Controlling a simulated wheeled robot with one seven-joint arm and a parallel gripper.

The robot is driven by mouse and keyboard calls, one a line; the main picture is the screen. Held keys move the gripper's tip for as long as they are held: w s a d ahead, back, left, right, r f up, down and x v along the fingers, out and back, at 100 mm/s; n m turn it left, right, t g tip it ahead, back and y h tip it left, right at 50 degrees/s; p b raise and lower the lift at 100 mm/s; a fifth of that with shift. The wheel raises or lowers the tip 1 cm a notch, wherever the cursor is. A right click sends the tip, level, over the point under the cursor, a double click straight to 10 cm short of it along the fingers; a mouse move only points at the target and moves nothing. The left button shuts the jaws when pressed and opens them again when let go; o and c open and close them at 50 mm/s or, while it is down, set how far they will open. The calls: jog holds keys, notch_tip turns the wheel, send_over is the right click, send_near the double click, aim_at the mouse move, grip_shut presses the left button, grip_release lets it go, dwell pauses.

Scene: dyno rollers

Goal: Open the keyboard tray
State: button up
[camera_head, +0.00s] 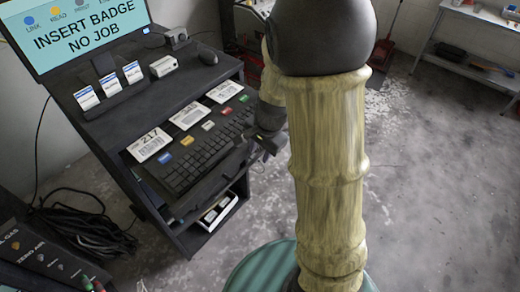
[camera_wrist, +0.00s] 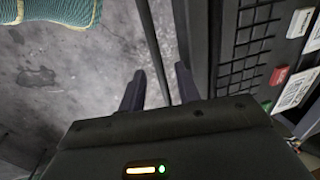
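The keyboard tray (camera_head: 172,199) is out from under the dark console's top, with its black keyboard (camera_head: 202,152) and its row of coloured keys exposed. The keyboard also shows at the right of the wrist view (camera_wrist: 247,45). My gripper (camera_head: 262,146) is at the tray's front edge, toward its right end. In the wrist view my gripper (camera_wrist: 158,85) has its two dark fingers apart. A thin dark bar (camera_wrist: 155,48), seemingly the tray's front handle, runs between them, and the right finger is close beside the tray edge. I cannot see clear contact with the bar.
A screen (camera_head: 85,30) reading "INSERT BADGE NO JOB" stands on the console. White cards (camera_head: 150,144) lie behind the keyboard. A lower shelf (camera_head: 218,212) is under the tray. Cables (camera_head: 80,225) lie on the floor at left.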

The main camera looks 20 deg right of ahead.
jog(key=shift+w, duration=0.15)
jog(key=shift+r, duration=0.15)
notch_tip(320, 180, up, 17)
jog(key=s+d, duration=0.2)
jog(key=s, duration=0.1)
dwell(0.5)
jog(key=s+a+f+n, duration=0.1)
jog(key=s+f+n, duration=0.2)
jog(key=f+n, duration=0.2)
jog(key=s+f+n+h, duration=0.1)
jog(key=s+f+n, duration=0.3)
jog(key=f+n, duration=0.2)
notch_tip(320, 180, down, 2)
jog(key=shift+a+f+t, duration=0.15)
jog(key=shift+a+t, duration=0.2)
jog(key=shift+t, duration=0.05)
dwell(1.6)
